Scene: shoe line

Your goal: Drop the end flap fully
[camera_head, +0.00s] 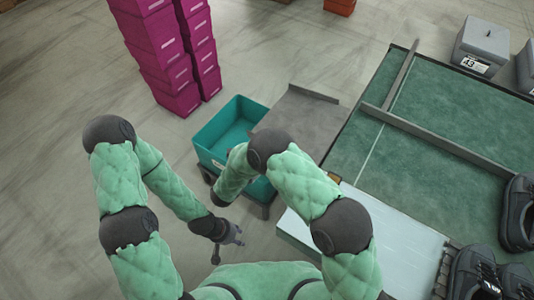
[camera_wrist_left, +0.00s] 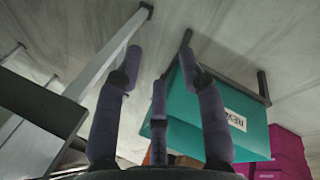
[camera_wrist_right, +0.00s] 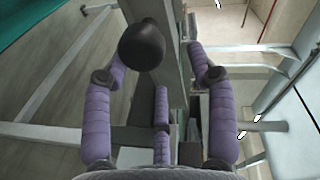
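A grey flap-like panel (camera_head: 303,122) with a raised bar at its far edge adjoins the left end of the green-topped table (camera_head: 440,130) in the head view. I take it for the end flap; its exact angle and hinge are unclear. My left gripper (camera_head: 233,236) is below the teal bin in the head view, apart from the panel. In the left wrist view its purple fingers (camera_wrist_left: 167,65) are spread and empty. In the right wrist view my right gripper (camera_wrist_right: 158,62) is open, with a black ball knob (camera_wrist_right: 142,44) between its fingertips. In the head view this gripper is hidden.
A teal bin (camera_head: 222,130) on a dark stand is left of the panel. It also shows in the left wrist view (camera_wrist_left: 190,118). Magenta boxes (camera_head: 165,50) are stacked behind. Black shoes (camera_head: 517,215) are at right. Grey floor is open at left.

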